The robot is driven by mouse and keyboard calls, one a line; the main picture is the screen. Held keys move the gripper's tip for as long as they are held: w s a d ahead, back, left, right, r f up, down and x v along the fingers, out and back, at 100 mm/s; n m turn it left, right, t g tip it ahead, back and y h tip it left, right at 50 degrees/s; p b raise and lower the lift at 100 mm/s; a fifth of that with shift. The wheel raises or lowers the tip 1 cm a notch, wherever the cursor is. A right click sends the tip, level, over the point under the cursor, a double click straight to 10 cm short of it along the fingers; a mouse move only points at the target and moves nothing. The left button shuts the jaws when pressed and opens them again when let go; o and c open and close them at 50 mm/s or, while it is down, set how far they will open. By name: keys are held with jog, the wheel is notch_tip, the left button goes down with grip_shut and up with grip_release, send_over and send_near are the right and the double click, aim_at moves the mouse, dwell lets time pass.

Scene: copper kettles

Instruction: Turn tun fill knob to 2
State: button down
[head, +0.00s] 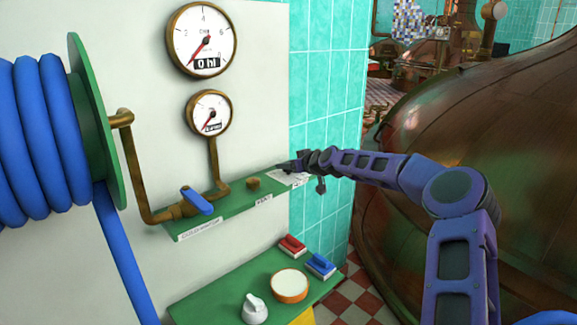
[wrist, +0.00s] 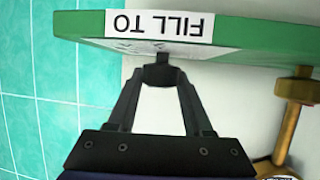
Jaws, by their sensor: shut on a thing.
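The tun fill knob is at the right end of the green shelf (head: 232,208), on a pale printed plate (head: 287,177). My gripper (head: 284,168) is at that plate in the head view and covers the knob. In the wrist view, which is upside down, the "FILL TO" label (wrist: 160,24) is on the shelf's edge. My gripper's fingertips (wrist: 160,75) are closed together on a small dark part, the knob, just behind that label. The knob's pointer and the numbers on the plate are too hidden and small to read.
An upper gauge (head: 203,39) shows "0 hl"; a smaller gauge (head: 209,113) hangs below. A blue-handled valve (head: 196,201) and a brass knob (head: 253,183) are left of my gripper. A copper kettle (head: 480,130) stands right.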

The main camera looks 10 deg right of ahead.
jog(key=shift+a+h, duration=0.1)
jog(key=shift+h, duration=0.2)
jog(key=shift+r+m+t+h, duration=0.15)
jog(key=shift+m+t+h, duration=0.35)
jog(key=shift+m+h, duration=0.65)
jog(key=shift+a+r+m+h+p, duration=0.15)
jog(key=shift+m+h+p, duration=0.4)
jog(key=shift+m+h, duration=0.5)
jog(key=m+h+p, duration=0.2)
jog(key=p, duration=0.2)
jog(key=shift+h, duration=0.3)
jog(key=shift+p, duration=0.4)
jog(key=shift+d+f+m+h+p, duration=0.25)
jog(key=shift+m+h+p, duration=0.35)
jog(key=shift+p, duration=0.15)
jog(key=shift+c, duration=1.5)
grip_release()
